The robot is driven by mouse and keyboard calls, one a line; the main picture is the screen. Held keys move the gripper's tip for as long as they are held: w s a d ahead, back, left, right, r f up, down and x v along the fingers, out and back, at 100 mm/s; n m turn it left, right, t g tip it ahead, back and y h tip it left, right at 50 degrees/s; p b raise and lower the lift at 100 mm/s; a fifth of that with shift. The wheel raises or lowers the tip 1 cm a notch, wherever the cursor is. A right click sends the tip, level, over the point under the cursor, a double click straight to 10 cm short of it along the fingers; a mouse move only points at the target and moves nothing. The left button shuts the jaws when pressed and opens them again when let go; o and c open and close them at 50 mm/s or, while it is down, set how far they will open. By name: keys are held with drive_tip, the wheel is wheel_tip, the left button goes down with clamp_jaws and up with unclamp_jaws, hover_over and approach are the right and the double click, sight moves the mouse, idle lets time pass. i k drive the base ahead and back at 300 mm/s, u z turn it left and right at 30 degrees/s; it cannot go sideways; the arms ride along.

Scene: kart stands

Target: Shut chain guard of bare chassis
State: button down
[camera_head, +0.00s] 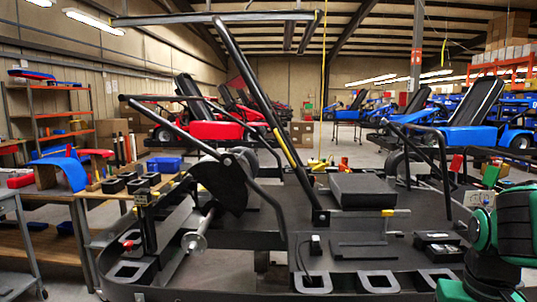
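The bare chassis (345,278) is a wide dark frame with raised black bars and a flat deck, filling the middle and front of the head view. On its left part a dark rounded plate (226,183) stands raised above a silver axle (197,228); it looks like the chain guard, but I cannot tell for sure. Its hinge and the chain are not clear to me. Green and black links of my arm show at the lower right, over the chassis's right edge. The fingers of my gripper do not show.
A tall slanted bar (262,110) rises from the deck. A black box (366,190) sits on the deck. A wooden bench (75,195) with blue and red parts stands at left.

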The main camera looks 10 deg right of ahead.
sight(234, 197)
drive_tip(key=z, duration=0.1)
drive_tip(key=i, duration=1)
drive_tip(key=u, duration=0.45)
